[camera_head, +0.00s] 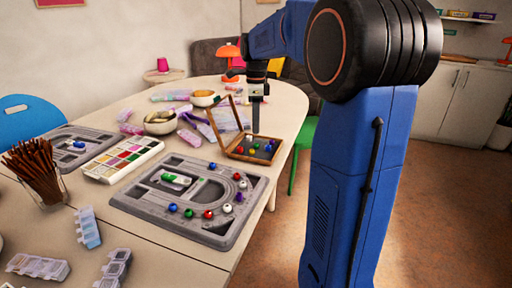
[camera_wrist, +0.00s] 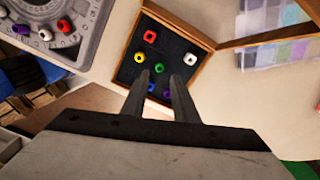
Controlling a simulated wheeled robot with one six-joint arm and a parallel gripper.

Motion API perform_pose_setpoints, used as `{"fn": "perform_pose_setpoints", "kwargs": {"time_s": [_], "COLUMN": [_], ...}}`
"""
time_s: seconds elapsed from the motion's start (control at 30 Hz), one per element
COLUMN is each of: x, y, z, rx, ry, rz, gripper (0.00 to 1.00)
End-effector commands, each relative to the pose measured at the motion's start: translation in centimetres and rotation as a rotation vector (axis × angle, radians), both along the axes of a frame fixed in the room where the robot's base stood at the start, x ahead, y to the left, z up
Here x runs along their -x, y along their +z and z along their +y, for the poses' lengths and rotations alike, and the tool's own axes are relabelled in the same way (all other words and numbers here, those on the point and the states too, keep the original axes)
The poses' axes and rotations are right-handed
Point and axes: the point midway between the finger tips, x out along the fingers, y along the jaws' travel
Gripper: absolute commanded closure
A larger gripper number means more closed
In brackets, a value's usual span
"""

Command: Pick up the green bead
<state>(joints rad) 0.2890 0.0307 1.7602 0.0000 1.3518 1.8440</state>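A small green bead (camera_wrist: 159,68) lies in an open wooden box (camera_wrist: 205,30) with a dark lining, seen in the wrist view. In the head view my gripper (camera_head: 256,130) points down over the wooden box (camera_head: 231,151). The height of the fingertips above the bead is hard to tell. Another green bead (camera_head: 189,213) lies on the grey bead board (camera_head: 150,205) in the head view.
Around the green bead in the box lie a red bead (camera_wrist: 150,36), a yellow bead (camera_wrist: 139,57), a white bead (camera_wrist: 190,59), a blue bead (camera_wrist: 151,87) and a purple bead (camera_wrist: 167,94). The box's raised lid (camera_wrist: 265,38) stands at the right in the wrist view.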

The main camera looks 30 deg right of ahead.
Motion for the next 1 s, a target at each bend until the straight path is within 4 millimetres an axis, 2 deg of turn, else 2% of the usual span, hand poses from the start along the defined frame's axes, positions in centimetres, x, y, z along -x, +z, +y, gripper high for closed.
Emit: {"fn": "perform_pose_setpoints", "kwargs": {"time_s": [0.1,0.33,0.67,0.97,1.0], "x": [0.0,0.0,0.1,0.1,0.1], "y": [-1.3,-2.6,-6.7,-7.1,-7.1], "z": [0.0,0.0,0.0,0.0,0.0], "rx": [-0.001,-0.001,0.0,0.001,0.001], "ry": [0.0,0.0,0.0,0.0,0.0], "rz": [0.001,0.001,0.0,-0.001,-0.001], "gripper": [0.73,0.73,0.73,0.73,0.78]}}
